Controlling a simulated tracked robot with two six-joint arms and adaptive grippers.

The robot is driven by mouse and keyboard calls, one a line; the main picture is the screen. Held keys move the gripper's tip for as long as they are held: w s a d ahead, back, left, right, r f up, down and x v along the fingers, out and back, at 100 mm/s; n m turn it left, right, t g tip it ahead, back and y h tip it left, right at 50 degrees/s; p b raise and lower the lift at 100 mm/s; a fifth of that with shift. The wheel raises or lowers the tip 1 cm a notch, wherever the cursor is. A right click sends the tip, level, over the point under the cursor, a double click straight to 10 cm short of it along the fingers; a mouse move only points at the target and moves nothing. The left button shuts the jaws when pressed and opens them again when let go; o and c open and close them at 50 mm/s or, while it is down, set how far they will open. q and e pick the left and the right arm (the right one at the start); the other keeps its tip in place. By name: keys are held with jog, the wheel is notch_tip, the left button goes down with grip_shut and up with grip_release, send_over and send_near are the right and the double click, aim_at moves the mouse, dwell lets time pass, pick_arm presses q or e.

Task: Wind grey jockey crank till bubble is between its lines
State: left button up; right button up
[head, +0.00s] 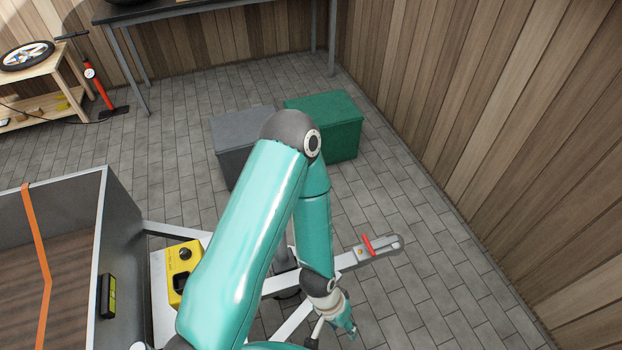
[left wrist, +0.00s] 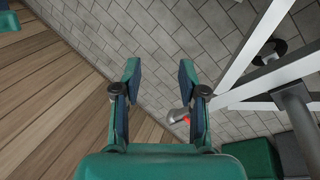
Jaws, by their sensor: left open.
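The spirit level (head: 108,296) is a small dark block with a yellow-green window on the trailer's front wall; its bubble is too small to make out. The jockey stand (head: 286,262) shows as a dark part on the drawbar, mostly hidden behind my left arm. A dark-knobbed handle (head: 312,342), perhaps the crank, shows at the bottom edge beside my left gripper (head: 347,328). In the left wrist view my left gripper (left wrist: 160,75) is open and empty, with floor behind its fingers. Whether it touches the handle cannot be told. My right gripper is out of view.
The white drawbar (head: 340,265) ends in a coupling with a red lever (head: 367,244). A yellow box (head: 184,268) sits by the trailer (head: 100,235). A grey box (head: 232,130) and a green box (head: 340,115) stand behind. The floor on the right is clear up to the wooden wall.

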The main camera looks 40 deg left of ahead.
pick_arm(q)
jog(key=shift+w+d, duration=0.2)
jog(key=shift+o, duration=1.3)
jog(key=w+a+r+m+y+b, duration=0.1)
jog(key=w+a+r+m, duration=0.1)
jog(key=w+a+m, duration=0.3)
jog(key=w+a+r+m+g+y, duration=0.1)
jog(key=w+r+m, duration=0.15)
jog(key=w, duration=0.55)
jog(key=w+a+r+m+y+b, duration=0.1)
jog(key=w+a+r+m, duration=0.1)
jog(key=w+a+m, duration=0.3)
jog(key=w+a+r+m+g+y+b, duration=0.1)
jog(key=w+a+r+y, duration=0.2)
jog(key=a+r, duration=0.5)
jog(key=w+a+r+m+y, duration=0.2)
jog(key=w+a+r, duration=0.1)
jog(key=a+r, duration=0.55)
jog(key=x, duration=0.4)
jog(key=d+x, duration=0.1)
jog(key=x, duration=0.4)
jog(key=p+x, duration=0.1)
jog(key=x, duration=0.4)
jog(key=shift+s+d+f, duration=0.1)
jog(key=shift+s+f, duration=0.25)
jog(key=shift+s, duration=0.05)
